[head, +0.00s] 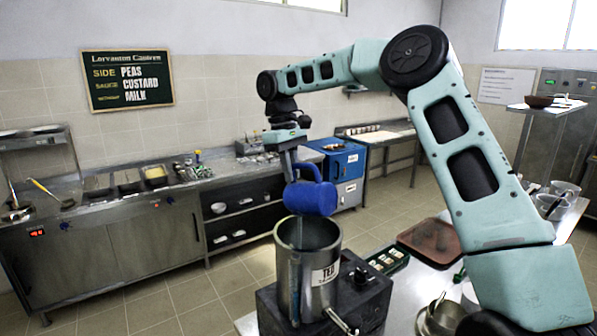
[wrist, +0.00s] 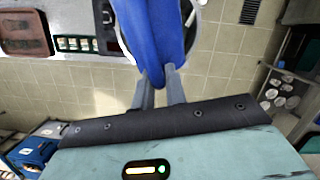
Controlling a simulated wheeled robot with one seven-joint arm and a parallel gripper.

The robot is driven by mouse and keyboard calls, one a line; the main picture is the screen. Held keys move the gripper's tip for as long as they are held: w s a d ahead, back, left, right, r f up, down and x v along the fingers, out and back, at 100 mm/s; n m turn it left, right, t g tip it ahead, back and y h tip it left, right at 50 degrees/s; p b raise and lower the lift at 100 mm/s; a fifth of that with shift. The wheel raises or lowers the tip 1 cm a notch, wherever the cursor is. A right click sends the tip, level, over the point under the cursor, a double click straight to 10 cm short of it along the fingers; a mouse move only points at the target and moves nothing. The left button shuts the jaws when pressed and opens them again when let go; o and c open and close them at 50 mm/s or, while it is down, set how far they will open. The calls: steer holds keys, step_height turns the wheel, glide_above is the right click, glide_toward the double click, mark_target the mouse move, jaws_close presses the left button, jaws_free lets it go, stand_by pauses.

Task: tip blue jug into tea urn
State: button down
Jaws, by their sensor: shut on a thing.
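The blue jug (head: 312,198) is tilted well over, its handle upward, just above the open top of the steel tea urn (head: 322,273). My gripper (head: 291,168) is shut on the jug and holds it from above. In the wrist view my gripper's fingers (wrist: 160,82) close on the blue jug (wrist: 155,35), which fills the top centre. The urn stands on a dark base and carries a "TEA" label. A faint streak shows below the jug at the urn's mouth; I cannot tell if it is liquid. The jug's inside is hidden.
A reddish-brown tray (head: 436,241) and a small rack (head: 388,261) lie right of the urn on the steel table. Metal bowls (head: 440,318) stand at the front. A steel counter (head: 110,215) runs along the back wall. Floor between is clear.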

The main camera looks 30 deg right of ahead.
steer(key=shift+w+a+f+g+h, duration=0.15)
steer(key=shift+w+a+g, duration=0.05)
steer(key=shift+w+g, duration=0.3)
steer(key=shift+w+a+f+g+h, duration=0.15)
steer(key=shift+w+f+g+h, duration=0.05)
steer(key=shift+w+g, duration=0.3)
steer(key=shift+w+a+f+g+h, duration=0.15)
steer(key=shift+w+a+g, duration=0.05)
steer(key=shift+w+g, duration=0.3)
steer(key=shift+b, duration=0.45)
stand_by(1.5)
